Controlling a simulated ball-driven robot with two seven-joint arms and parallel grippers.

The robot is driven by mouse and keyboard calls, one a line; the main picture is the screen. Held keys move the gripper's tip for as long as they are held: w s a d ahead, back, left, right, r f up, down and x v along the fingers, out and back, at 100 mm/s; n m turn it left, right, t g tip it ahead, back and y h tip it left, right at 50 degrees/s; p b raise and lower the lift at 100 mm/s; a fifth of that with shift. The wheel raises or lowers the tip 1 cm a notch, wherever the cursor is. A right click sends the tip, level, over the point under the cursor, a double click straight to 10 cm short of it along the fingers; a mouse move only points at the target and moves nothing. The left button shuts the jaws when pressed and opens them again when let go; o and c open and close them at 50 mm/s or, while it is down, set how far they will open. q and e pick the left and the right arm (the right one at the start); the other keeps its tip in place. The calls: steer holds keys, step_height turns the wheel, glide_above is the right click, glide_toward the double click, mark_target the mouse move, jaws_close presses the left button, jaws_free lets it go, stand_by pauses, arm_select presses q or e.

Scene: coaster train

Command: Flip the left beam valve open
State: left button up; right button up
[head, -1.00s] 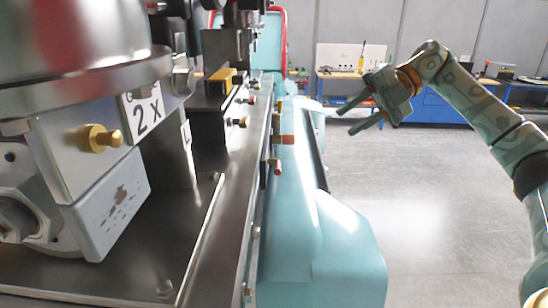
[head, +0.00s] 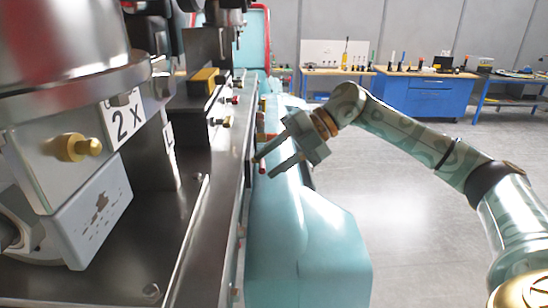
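Several small valve-like fittings with red or brass ends line the steel beam (head: 212,222). A red-ended one (head: 236,100) and a brass-ended one (head: 226,122) are on its inner side. On its outer side are a brass one (head: 262,103) and a red-tipped one (head: 262,170). I cannot tell which is the left beam valve or whether it is open. My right gripper (head: 265,166) comes in from the right, fingers apart, its tips beside the red-tipped fitting. Contact cannot be made out. The gripper partly hides an orange-red fitting (head: 266,137). My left gripper is not in view.
Large metal machinery with a "2 x" plate (head: 125,118) and brass knob (head: 78,147) fills the left. A teal body (head: 290,235) runs beside the beam. Open grey floor (head: 410,225) lies right; a blue workbench (head: 425,97) stands at the back.

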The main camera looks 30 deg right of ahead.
jaws_close()
steer(key=shift+s+f+n+t+h, duration=0.1)
steer(key=shift+f+n+t+h, duration=0.1)
steer(key=shift+n+t+h, duration=0.15)
jaws_free()
